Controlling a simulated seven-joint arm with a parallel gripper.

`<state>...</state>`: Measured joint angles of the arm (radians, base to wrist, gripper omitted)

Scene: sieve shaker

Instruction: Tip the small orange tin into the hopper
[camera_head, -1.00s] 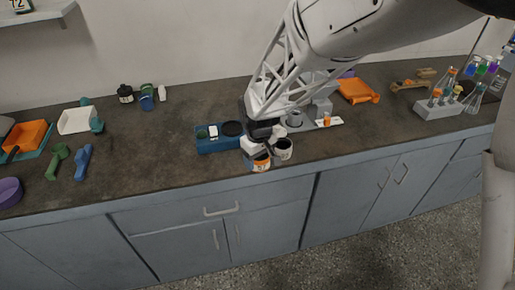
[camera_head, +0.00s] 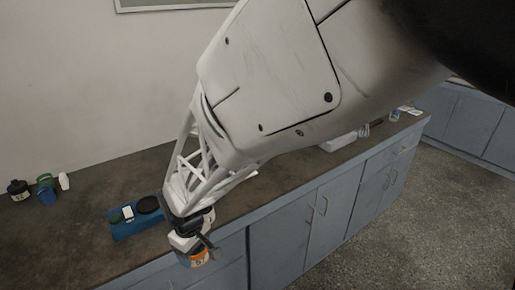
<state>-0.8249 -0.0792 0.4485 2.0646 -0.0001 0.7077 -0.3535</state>
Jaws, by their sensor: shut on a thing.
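My gripper (camera_head: 193,240) is shut on a small tin (camera_head: 199,257) with an orange band and a dark blue side. The tin is held at the front edge of the counter, apart from the blue device, and looks slightly tilted. Its opening and contents cannot be made out. I see no hopper in the current view; my arm covers much of the counter to the right of the gripper.
A blue device (camera_head: 135,218) with a black disc and a white panel sits on the counter left of my gripper. Several small bottles (camera_head: 46,190) stand at the far left. The counter (camera_head: 60,240) in front of them is bare.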

